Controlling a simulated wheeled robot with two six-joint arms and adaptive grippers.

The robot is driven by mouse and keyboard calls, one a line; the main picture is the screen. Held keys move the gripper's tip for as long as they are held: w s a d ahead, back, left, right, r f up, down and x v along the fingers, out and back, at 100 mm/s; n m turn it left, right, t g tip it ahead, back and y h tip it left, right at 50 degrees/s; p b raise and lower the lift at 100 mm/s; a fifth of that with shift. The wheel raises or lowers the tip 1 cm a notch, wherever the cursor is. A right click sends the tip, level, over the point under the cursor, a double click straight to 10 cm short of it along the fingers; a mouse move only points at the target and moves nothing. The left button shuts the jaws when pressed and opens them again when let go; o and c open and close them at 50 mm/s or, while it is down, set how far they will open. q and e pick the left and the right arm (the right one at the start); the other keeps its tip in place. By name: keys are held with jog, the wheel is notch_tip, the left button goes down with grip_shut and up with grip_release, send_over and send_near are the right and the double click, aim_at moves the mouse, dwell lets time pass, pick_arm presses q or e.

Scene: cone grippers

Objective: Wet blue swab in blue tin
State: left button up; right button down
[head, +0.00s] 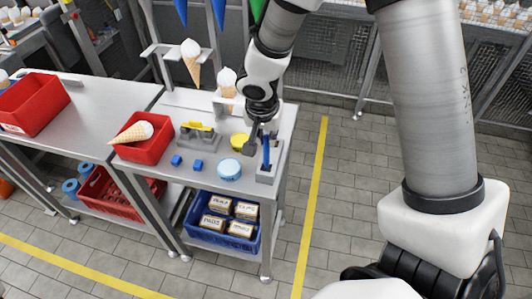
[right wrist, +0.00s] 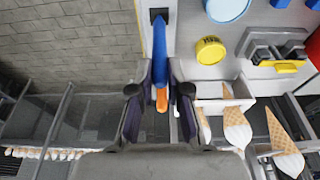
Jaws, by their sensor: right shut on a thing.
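The blue swab (right wrist: 160,48) is a slim blue stick with an orange end, held between the fingers of my right gripper (right wrist: 158,92) in the right wrist view. In the head view the swab (head: 266,153) stands about upright over its grey holder (head: 268,178) at the table's right end, and my right gripper (head: 256,138) is at it. Its far end meets the holder's dark slot; I cannot tell whether it is inside. The round light-blue tin (head: 229,169) stands left of the holder, and also shows in the right wrist view (right wrist: 228,8). My left gripper is out of view.
A yellow tin (head: 240,141) is behind the blue tin. Two small blue blocks (head: 197,164), a grey fixture with a yellow part (head: 197,132) and a red bin (head: 143,150) with a cone are to the left. Cones (head: 191,60) stand in a rack at the back.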

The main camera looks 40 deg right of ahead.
jog(key=shift+r+p, duration=1.8)
jog(key=shift+r, duration=1)
